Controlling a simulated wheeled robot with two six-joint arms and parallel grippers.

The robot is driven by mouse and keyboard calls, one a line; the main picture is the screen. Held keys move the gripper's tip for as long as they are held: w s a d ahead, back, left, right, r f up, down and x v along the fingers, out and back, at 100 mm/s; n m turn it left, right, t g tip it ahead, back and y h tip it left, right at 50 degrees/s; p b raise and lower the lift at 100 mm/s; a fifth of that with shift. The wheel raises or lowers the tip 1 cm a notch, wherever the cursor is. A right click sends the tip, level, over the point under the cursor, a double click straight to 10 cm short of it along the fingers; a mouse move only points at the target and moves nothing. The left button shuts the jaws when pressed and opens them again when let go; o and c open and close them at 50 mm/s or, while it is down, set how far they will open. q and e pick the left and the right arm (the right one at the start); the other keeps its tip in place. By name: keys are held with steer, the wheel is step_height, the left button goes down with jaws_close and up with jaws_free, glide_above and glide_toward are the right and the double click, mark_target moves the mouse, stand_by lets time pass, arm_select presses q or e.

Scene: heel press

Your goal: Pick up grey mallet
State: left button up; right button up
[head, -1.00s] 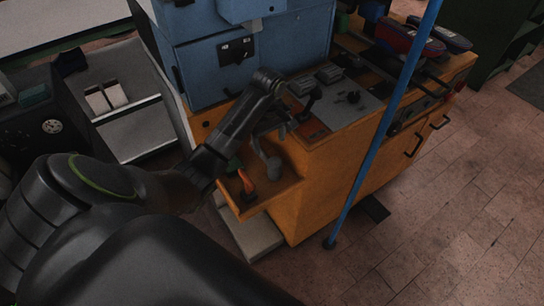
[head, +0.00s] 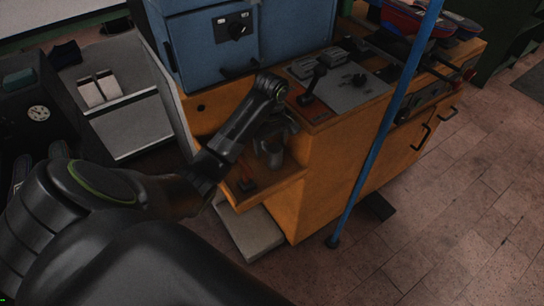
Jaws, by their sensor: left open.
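A grey object that looks like the mallet (head: 273,153) stands on the low orange shelf in the middle of the head view. Its outline is small and dark, and its upper part is partly hidden by my gripper. My left arm comes in from the lower left and bends down over the shelf. My left gripper (head: 277,128) is open just above the grey object. I cannot tell whether its fingers are around the object or touching it. My right gripper is not in view.
A small red item (head: 246,181) lies on the shelf left of the grey object. The orange bench (head: 330,180) rises right of the shelf, with a control panel (head: 345,90) on top. A blue pole (head: 375,150) stands in front. The blue machine (head: 205,55) is behind.

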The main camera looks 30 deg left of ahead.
arm_select(q)
step_height(320, 180, down, 3)
steer(key=shift+w+d, duration=0.1)
steer(key=shift+f, duration=0.2)
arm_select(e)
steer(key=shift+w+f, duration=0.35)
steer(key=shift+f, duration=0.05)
arm_select(q)
steer(key=c, duration=1.4)
steer(key=shift+r, duration=0.1)
steer(key=shift+c, duration=0.3)
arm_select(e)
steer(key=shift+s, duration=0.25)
arm_select(q)
steer(key=shift+w+r, duration=0.1)
steer(key=shift+r, duration=0.3)
step_height(320, 180, up, 2)
steer(key=shift+r, duration=0.15)
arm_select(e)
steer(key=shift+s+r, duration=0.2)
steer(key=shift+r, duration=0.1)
arm_select(q)
step_height(320, 180, up, 7)
steer(key=p, duration=0.7)
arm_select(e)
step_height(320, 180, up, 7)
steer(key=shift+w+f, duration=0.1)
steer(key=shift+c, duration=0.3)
